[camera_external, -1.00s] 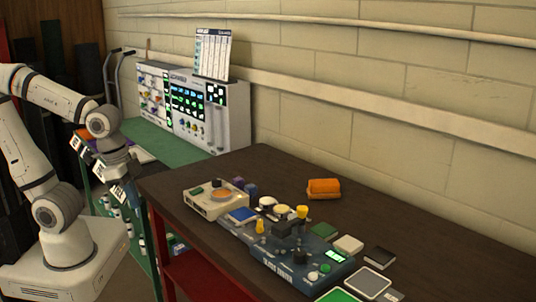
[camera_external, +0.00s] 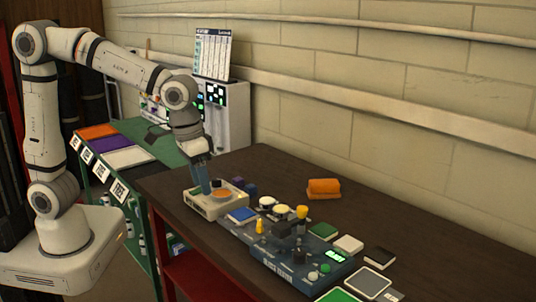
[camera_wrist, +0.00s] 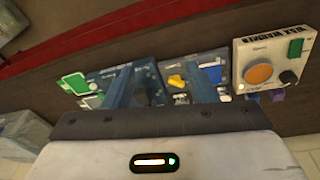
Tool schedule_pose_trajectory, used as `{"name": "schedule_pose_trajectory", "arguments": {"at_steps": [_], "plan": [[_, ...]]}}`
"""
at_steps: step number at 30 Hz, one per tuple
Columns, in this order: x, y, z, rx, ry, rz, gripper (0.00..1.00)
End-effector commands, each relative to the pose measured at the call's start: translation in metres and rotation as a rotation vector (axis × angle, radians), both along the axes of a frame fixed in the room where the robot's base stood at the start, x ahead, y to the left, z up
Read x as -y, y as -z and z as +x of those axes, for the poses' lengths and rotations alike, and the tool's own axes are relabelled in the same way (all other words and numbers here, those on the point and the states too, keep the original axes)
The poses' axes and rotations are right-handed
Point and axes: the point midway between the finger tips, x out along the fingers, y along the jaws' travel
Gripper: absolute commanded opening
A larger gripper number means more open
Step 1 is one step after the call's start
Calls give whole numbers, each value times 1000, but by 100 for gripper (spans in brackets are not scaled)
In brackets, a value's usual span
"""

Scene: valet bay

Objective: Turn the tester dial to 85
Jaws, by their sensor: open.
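The tester is a blue-grey box (camera_external: 272,258) near the front of the dark table, with a small lit green display (camera_external: 334,256) whose digits I cannot read. Dark knob-like parts stand on its top; I cannot tell which is the dial. In the wrist view a blue-grey panel (camera_wrist: 98,76), likely the tester, lies partly behind my fingers. My gripper (camera_external: 204,184) points down over the cream box with the orange disc, left of the tester and apart from it. It also shows in the wrist view (camera_wrist: 160,85), fingers spread and nothing held between them.
The cream box (camera_external: 215,207) has an orange disc and, in the wrist view, a black knob. Yellow and white pieces, a blue pad (camera_external: 242,215) and several small blocks crowd around the tester. An orange block (camera_external: 323,188) lies behind. The table's right rear is clear.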

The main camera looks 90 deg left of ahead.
Motion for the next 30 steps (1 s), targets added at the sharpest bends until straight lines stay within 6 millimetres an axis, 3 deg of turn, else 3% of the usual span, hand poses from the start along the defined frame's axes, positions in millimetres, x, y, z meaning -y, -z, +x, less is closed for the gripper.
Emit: {"name": "schedule_pose_trajectory", "arguments": {"at_steps": [1,7,15,21,30], "plan": [[3,-4,23,-14,-53,-9,52],[15,4,102,-50,-299,-43,52],[33,43,191,-94,-617,-74,52],[41,69,224,-109,-762,-84,52],[43,95,231,-115,-800,-85,52]]}}
